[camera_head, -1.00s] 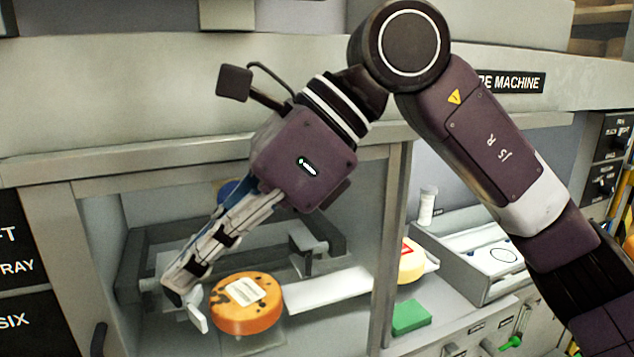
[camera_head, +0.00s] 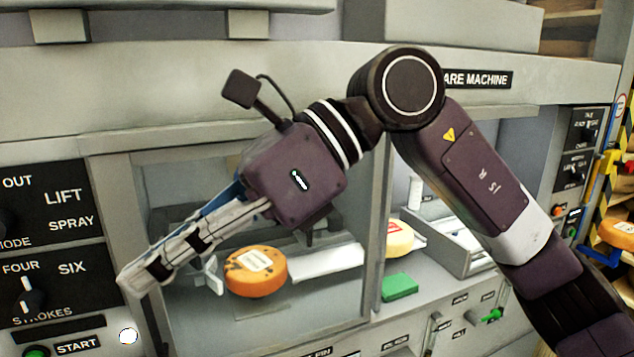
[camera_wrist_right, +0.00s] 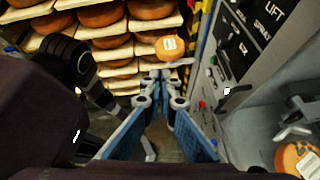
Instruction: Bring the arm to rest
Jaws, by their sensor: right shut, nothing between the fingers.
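My right arm comes in from the right in the head view and bends at a high elbow. My right gripper (camera_head: 128,284) points down and to the left, in front of the machine's bay and its left control panel. It is shut and empty. In the right wrist view its fingers (camera_wrist_right: 165,78) meet, with nothing between them. An orange cheese wheel (camera_head: 256,272) with a white label lies in the bay, right of the fingers and apart from them; it also shows at the right of the wrist view (camera_wrist_right: 299,160). My left gripper is not in view.
The control panel (camera_head: 52,215) with knobs is at the left. A pale cheese (camera_head: 399,238) and a green block (camera_head: 399,287) are right of the bay. Shelves (camera_wrist_right: 108,42) with several cheese wheels stand ahead in the wrist view. A yellow-black striped post (camera_head: 612,150) is far right.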

